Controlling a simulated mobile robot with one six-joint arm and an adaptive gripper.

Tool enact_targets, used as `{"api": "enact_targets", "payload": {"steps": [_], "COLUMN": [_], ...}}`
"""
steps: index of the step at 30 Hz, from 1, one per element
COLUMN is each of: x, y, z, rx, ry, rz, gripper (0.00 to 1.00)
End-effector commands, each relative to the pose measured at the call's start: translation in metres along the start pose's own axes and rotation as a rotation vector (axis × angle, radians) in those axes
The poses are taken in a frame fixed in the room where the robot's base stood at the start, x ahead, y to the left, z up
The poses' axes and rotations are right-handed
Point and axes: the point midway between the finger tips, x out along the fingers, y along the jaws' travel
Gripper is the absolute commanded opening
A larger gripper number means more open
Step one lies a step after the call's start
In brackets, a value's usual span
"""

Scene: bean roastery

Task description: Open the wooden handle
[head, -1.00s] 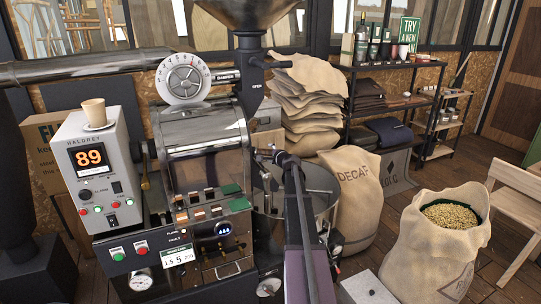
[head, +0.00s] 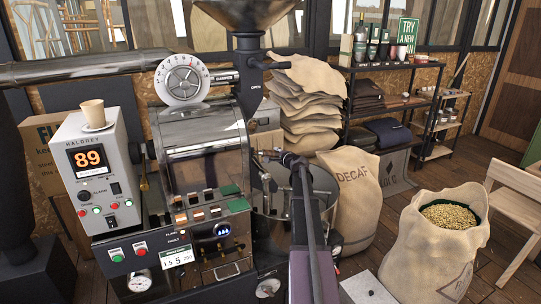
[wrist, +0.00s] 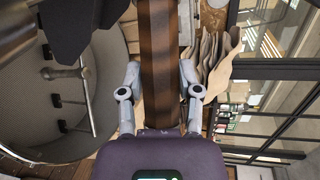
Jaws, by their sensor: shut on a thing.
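The wooden handle (wrist: 158,50) shows in the wrist view as a brown bar running up the middle of the picture. My gripper (wrist: 161,66) has one grey finger on each side of it and is shut on it. In the head view my gripper (head: 268,155) is small and partly hidden by my arm, beside the roaster's front and above the round cooling tray (head: 322,180). I cannot make out the wooden handle in the head view.
The roaster (head: 203,140) with its control panel stands left of my arm. The round tray with its stirring arms fills the left of the wrist view (wrist: 60,110). A DECAF sack (head: 357,190) and an open bean sack (head: 430,250) stand to the right.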

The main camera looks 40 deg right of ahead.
Motion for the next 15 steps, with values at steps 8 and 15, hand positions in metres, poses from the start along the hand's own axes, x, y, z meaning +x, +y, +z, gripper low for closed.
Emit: {"api": "enact_targets", "payload": {"steps": [8, 15], "x": [-0.029, -0.04], "y": [-0.001, -0.001], "z": [-0.045, -0.061], "rx": [0.002, -0.001], "ry": [0.005, 0.004], "rz": [-0.002, -0.002], "gripper": [0.0, 0.0]}}
